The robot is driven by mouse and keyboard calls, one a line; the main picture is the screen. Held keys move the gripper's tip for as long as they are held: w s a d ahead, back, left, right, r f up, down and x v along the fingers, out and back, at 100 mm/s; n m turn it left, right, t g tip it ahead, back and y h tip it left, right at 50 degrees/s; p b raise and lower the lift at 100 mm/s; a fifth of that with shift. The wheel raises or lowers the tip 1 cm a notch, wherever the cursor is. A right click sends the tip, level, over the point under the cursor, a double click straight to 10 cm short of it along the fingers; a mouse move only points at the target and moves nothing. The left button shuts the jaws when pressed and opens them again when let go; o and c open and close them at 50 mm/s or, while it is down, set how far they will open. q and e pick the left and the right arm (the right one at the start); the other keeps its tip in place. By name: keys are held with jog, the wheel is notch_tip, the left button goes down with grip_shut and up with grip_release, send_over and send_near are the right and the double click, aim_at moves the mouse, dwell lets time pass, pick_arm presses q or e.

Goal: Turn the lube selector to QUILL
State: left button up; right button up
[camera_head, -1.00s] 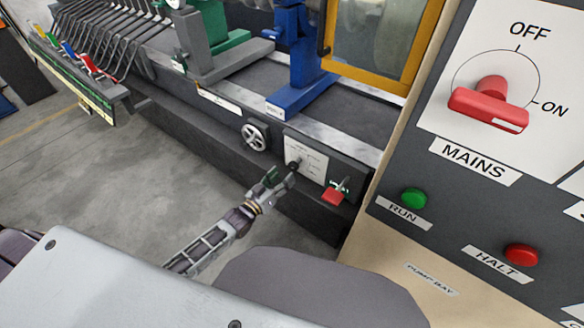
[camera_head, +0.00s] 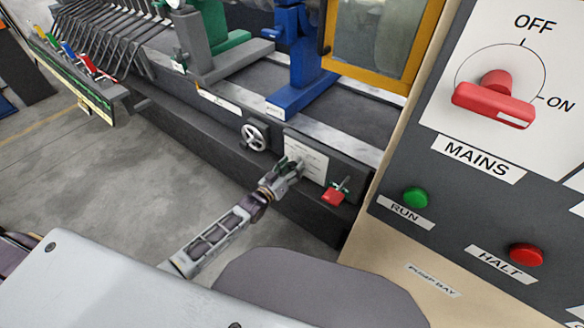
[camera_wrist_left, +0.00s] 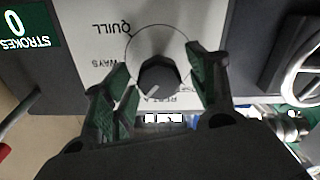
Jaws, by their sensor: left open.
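The lube selector is a dark knob (camera_wrist_left: 158,74) on a white plate (camera_wrist_left: 178,38), seen upside down in the left wrist view. QUILL is printed at the dial's upper left and WAYS at its left. The knob's pale mark points to the lower left, near a label that is partly hidden. My left gripper (camera_wrist_left: 160,66) is open, with one finger on each side of the knob; I cannot tell whether they touch it. In the head view, my left gripper (camera_head: 291,168) covers the knob in front of the plate (camera_head: 312,158). My right gripper is out of view.
A handwheel (camera_head: 255,137) stands left of the plate. A red-handled lever (camera_head: 334,196) is on its right. A STROKES counter (camera_wrist_left: 27,32) shows 0. A large panel (camera_head: 400,235) with the red MAINS switch (camera_head: 494,100) fills the right. Open floor lies left of my arm.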

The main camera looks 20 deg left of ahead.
pick_arm(q)
jog(key=shift+c, duration=0.5)
jog(key=c, duration=0.9)
jog(key=shift+c, duration=0.2)
